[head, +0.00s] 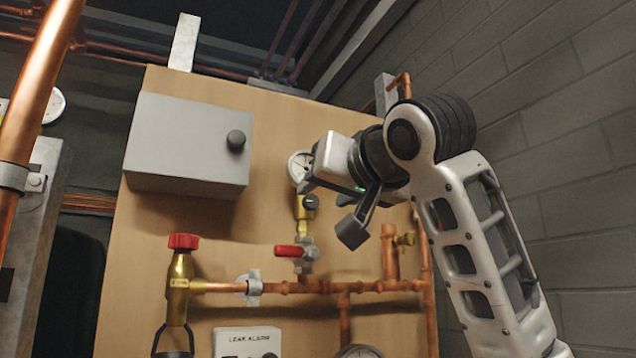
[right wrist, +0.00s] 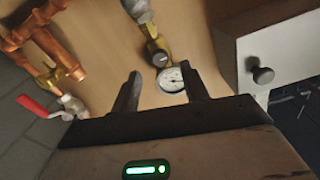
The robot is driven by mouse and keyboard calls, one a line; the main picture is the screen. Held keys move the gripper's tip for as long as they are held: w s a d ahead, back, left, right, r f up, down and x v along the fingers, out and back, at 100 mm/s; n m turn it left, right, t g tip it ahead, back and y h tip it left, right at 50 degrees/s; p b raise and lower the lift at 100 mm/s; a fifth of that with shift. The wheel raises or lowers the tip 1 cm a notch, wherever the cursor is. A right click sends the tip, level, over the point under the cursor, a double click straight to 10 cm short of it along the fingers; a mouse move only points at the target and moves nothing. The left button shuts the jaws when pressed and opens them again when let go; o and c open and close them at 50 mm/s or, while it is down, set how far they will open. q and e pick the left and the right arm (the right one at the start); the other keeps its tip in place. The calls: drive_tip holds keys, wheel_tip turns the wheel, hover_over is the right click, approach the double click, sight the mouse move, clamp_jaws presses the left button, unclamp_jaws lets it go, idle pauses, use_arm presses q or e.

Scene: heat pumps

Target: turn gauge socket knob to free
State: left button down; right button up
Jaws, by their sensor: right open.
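A small dark knob (head: 311,201) sits on a brass fitting (head: 304,212) just below a round white gauge (head: 299,166) in the head view. In the right wrist view, the knob (right wrist: 160,58) and gauge (right wrist: 172,78) show between and just beyond the fingers. My right gripper (head: 334,208) is in front of the board, to the right of the knob. Its jaws are open and empty, and the fingertips (right wrist: 160,76) look apart from the knob. Part of the gauge is hidden behind the gripper in the head view. My left gripper is not seen.
A grey box (head: 190,147) with a black knob juts out at upper left. A red lever valve (head: 290,251) and copper pipes (head: 350,287) lie below. A red-capped brass valve (head: 180,270) stands lower left. Another red lever (right wrist: 38,108) shows in the wrist view.

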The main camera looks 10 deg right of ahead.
sight(313, 200)
drive_tip(key=shift+w+a+p, duration=0.2)
drive_tip(key=shift+w+p, duration=0.05)
drive_tip(key=shift+w, duration=0.7)
drive_tip(key=shift+w+a+p, duration=0.2)
drive_tip(key=shift+w+p, duration=0.05)
drive_tip(key=shift+w, duration=0.65)
clamp_jaws()
